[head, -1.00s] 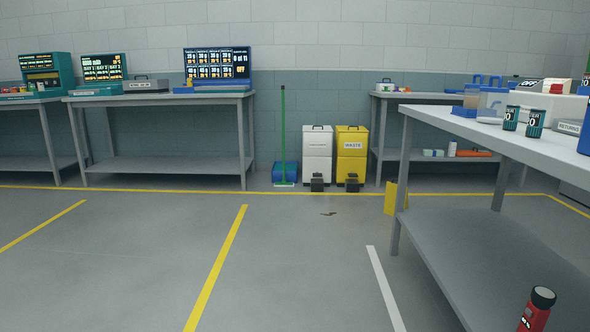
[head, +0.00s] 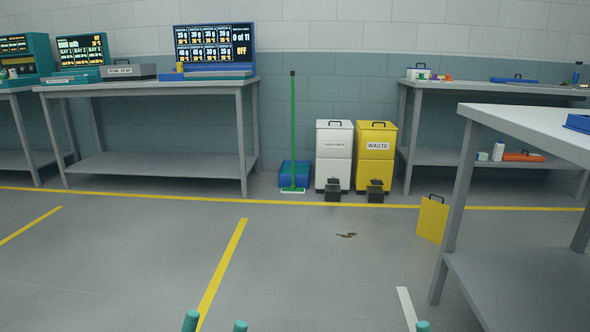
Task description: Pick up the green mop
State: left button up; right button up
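The green mop (head: 293,135) stands upright near the back wall, with a dark top end and a flat green-and-white head on the floor. It is in front of a blue bucket (head: 301,174), between the left workbench and the white bin. Teal fingertips show at the bottom edge of the head view. Two of them, spread apart, are my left gripper (head: 215,323), open and empty. A single tip of my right gripper (head: 422,326) shows; the rest is below the picture. Both grippers are far short of the mop.
A white bin (head: 334,146) and a yellow waste bin (head: 375,152) stand right of the mop. A yellow floor sign (head: 432,219) and a grey table (head: 520,122) are at the right. A dark spot (head: 346,235) marks the otherwise open floor ahead.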

aim_at(293, 189)
jog(key=i, duration=1.7)
jog(key=i+l, duration=0.15)
jog(key=i, duration=1.5)
jog(key=i+l+u, duration=0.25)
jog(key=i, duration=0.3)
jog(key=i+l+u, duration=0.25)
jog(key=i+l, duration=0.2)
